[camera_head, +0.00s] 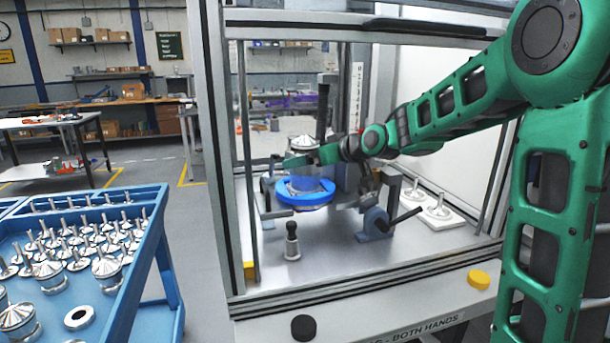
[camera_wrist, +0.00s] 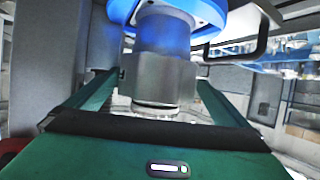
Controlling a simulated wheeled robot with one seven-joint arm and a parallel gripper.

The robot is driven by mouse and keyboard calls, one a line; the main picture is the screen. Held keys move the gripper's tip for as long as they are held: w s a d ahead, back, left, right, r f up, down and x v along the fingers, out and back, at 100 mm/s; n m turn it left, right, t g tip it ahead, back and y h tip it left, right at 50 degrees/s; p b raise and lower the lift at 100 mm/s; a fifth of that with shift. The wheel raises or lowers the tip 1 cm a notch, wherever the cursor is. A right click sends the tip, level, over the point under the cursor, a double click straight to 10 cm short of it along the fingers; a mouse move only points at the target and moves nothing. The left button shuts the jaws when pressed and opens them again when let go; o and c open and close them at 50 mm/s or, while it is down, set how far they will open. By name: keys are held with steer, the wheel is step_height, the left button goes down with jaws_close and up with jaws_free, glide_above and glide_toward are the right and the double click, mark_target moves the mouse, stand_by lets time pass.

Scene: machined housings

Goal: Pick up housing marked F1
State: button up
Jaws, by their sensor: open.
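My gripper (camera_head: 300,161) reaches in from the right at the housing, just above the blue ring. In the wrist view my gripper (camera_wrist: 153,88) is open, with its green fingers on either side of a grey metal body (camera_wrist: 160,75). The blue ring (camera_wrist: 205,20) shows at the top there. I cannot tell whether the fingers touch the metal body.
A blue cart (camera_head: 135,290) at left holds several silver housings and stemmed parts. In the enclosure are a blue clamp with a black lever (camera_head: 377,222), a small post (camera_head: 292,240), and a white plate (camera_head: 440,222) with stemmed parts. The enclosure frame (camera_head: 212,130) stands close on the left.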

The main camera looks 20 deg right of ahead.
steer(key=shift+w+a+f, duration=0.15)
steer(key=shift+w+f, duration=0.3)
steer(key=shift+w, duration=0.2)
steer(key=shift+w+a+f, duration=0.1)
steer(key=shift+w+f, duration=0.35)
steer(key=shift+w, duration=0.15)
steer(key=shift+s+r, duration=0.25)
steer(key=shift+r, duration=0.3)
steer(key=shift+x, duration=0.8)
steer(key=shift+s+r, duration=0.1)
steer(key=c, duration=1.3)
steer(key=shift+r, duration=0.1)
steer(key=c, duration=0.3)
steer(key=shift+c, duration=0.2)
